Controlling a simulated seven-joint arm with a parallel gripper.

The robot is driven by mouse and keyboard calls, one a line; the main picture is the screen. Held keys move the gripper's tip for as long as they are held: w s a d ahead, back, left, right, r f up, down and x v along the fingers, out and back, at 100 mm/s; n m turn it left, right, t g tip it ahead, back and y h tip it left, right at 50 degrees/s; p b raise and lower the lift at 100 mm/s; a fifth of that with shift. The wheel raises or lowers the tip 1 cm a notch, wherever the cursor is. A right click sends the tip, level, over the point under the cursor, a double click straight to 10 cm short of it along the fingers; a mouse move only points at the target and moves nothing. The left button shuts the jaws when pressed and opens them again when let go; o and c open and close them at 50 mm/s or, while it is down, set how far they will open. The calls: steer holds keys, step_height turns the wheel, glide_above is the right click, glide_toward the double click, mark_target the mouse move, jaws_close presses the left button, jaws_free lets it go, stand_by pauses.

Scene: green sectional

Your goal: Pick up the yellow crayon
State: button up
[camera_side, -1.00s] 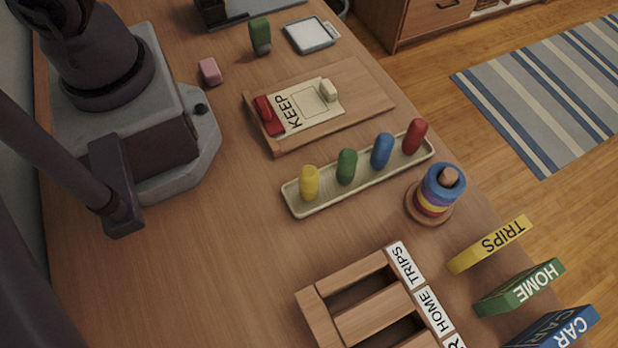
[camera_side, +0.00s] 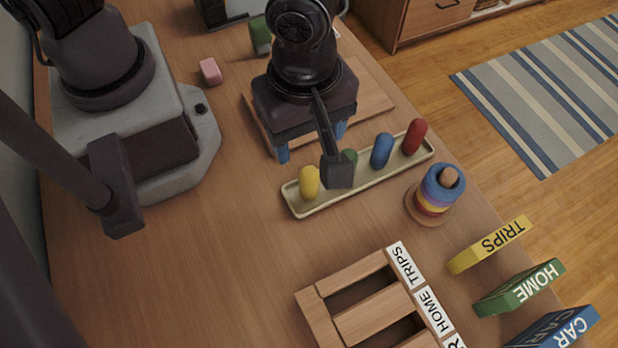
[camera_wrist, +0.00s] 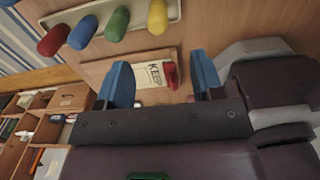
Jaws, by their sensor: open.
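The yellow crayon (camera_side: 309,183) stands upright at the left end of a long pale tray (camera_side: 299,211). In the wrist view the yellow crayon (camera_wrist: 157,16) is at the top edge, partly cut off. A green crayon (camera_side: 349,156), mostly hidden by my arm, a blue crayon (camera_side: 381,151) and a red crayon (camera_side: 414,137) stand along the same tray. My gripper (camera_wrist: 162,78) has its blue fingers spread apart with nothing held. In the side view it hangs above the board behind the tray, apart from the yellow crayon.
A wooden board (camera_side: 375,93) with a KEEP card (camera_wrist: 154,80) and a red piece (camera_wrist: 170,74) lies below my gripper. A ring stacker (camera_side: 440,190) stands right of the tray. A slotted wooden frame (camera_side: 352,300) lies in front.

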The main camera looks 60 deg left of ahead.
mark_target(306, 171)
step_height(306, 171, down, 7)
steer(key=shift+r, duration=0.1)
steer(key=shift+w+f, duration=0.2)
steer(key=shift+f, duration=2.75)
steer(key=c, duration=1)
